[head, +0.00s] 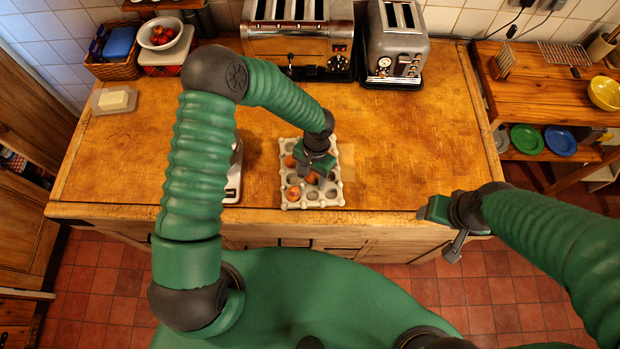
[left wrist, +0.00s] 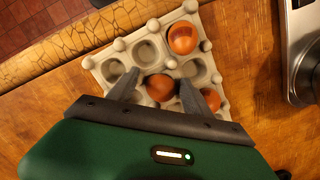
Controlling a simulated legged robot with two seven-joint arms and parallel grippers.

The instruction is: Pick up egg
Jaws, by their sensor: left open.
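A grey egg carton (head: 332,194) sits near the front edge of the wooden counter, and it fills the middle of the left wrist view (left wrist: 117,45). It holds a few brown eggs. One egg (head: 293,193) is in the carton's front left, and an egg shows at the carton's top right in the left wrist view (left wrist: 183,39). Another egg (left wrist: 160,87) lies between the fingers of my left gripper (left wrist: 168,92), which is open just over the carton. A third egg (left wrist: 211,99) is beside the right finger. My right gripper (head: 447,228) is off the counter's front edge, its jaw opening unclear.
A scale-like metal device (head: 234,178) stands just left of the carton. Two toasters (head: 299,40) (head: 396,45) stand at the back. A butter dish (head: 114,100) is at the left. The counter right of the carton is clear.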

